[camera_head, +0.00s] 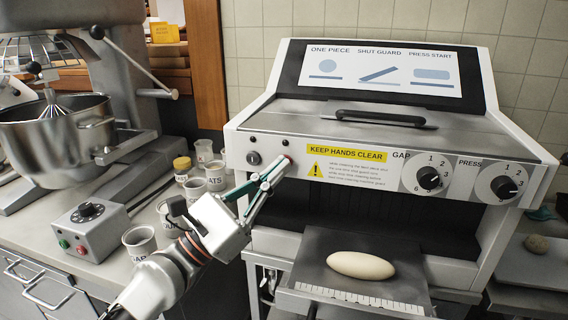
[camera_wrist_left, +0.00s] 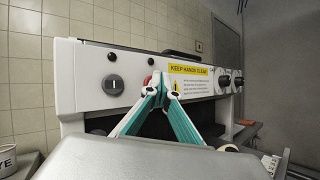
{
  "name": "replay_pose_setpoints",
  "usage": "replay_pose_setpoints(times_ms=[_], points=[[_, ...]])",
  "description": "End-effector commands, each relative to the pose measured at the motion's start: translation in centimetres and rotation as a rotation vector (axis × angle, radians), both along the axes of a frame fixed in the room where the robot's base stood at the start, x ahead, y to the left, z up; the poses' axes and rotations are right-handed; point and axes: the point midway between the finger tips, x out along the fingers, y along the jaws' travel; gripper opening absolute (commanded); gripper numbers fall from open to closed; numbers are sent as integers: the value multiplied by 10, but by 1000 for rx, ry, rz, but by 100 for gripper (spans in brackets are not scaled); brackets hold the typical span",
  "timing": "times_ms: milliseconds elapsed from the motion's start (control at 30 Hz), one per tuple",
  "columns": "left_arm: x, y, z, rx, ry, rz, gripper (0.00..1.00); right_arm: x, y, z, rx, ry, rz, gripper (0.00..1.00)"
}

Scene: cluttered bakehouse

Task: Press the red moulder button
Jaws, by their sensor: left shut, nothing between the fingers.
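The white moulder (camera_head: 400,135) stands at centre right, its front panel facing me. Its red button (camera_head: 290,157) is small and sits left of the yellow warning label, partly covered by my fingertips. In the left wrist view the red button (camera_wrist_left: 147,80) shows just left of the fingertips, partly hidden. My left gripper (camera_head: 283,164) is shut and empty, its green-sided fingers pointing up at the panel by the red button. Its fingertips (camera_wrist_left: 161,82) also show in the wrist view. I cannot tell whether they touch the button. My right gripper is not in view.
A dark button marked I (camera_wrist_left: 113,84) is left of the red one. An oval dough piece (camera_head: 360,265) lies on the moulder's tray (camera_head: 320,280). A grey control box (camera_head: 88,232), several pots and a steel mixer bowl (camera_head: 55,135) crowd the left counter.

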Motion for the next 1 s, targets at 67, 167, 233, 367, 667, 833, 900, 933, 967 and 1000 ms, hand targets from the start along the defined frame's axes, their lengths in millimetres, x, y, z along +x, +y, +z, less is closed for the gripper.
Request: replay_pose_setpoints(times_ms=[67,167,233,367,667,833,900,933,967,1000], points=[[1,0,0,0,0,0,0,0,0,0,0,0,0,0],[1,0,0,0,0,0,0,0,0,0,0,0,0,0],[1,0,0,0,0,0,0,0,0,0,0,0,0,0],[0,0,0,1,1,0,0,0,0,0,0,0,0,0],[-13,4,0,1,0,1,0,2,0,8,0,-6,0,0],[-16,5,-1,0,1,1,0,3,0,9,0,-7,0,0],[-15,5,-1,0,1,1,0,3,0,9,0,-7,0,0],[-16,5,-1,0,1,1,0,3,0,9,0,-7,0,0],[-15,5,-1,0,1,1,0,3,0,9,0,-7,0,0],[-16,5,-1,0,1,1,0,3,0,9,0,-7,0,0]])
